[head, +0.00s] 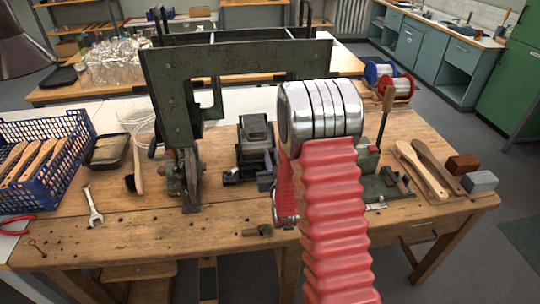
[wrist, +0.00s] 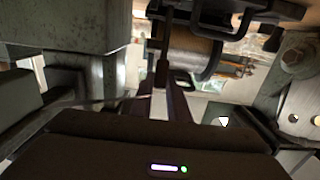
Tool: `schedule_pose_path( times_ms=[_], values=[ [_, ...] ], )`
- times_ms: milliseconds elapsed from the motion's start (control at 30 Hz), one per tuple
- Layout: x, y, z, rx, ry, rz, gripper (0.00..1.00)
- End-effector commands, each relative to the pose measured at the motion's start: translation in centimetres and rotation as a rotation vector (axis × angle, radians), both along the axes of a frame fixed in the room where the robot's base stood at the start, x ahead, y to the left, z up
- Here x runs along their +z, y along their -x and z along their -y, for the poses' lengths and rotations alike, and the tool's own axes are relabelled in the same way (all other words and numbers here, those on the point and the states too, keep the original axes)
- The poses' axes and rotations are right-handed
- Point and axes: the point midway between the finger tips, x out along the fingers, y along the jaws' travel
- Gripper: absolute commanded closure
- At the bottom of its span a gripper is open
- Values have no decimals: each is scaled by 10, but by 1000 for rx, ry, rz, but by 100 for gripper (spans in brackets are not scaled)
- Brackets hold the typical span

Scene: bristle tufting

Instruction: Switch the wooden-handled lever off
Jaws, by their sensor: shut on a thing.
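The wooden-handled lever (head: 387,103) stands nearly upright in the head view, right of my arm's silver joint. Its brown handle is at the top of a dark rod, with its base among the machine parts on the bench. I see no gripper on the handle there. My gripper is hidden behind my red-sleeved arm in the head view. In the wrist view, my gripper (wrist: 170,98) shows as a dark body with narrow parts ahead of it. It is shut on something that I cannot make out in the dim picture.
A green-grey metal frame (head: 180,105) stands left of my arm, with a dark motor-like unit (head: 255,140) between them. Wooden paddles (head: 422,170) and small blocks (head: 463,163) lie at the right. A blue crate (head: 70,160) is at the left.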

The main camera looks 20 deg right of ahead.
Motion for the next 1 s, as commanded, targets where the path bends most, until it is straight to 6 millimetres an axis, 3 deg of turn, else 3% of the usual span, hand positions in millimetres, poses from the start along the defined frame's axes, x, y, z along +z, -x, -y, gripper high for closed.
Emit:
schedule_pose_path(
  times_ms=[233, 267, 500, 1000],
  values=[
    [-3, 2, 2, -5, -3, -8, 100],
    [-3, 2, 2, -5, -3, -8, 83],
    [-2, 2, 1, -4, -1, -5, 66],
    [10, 1, 1, -4, 0, -2, 66]
  ],
)
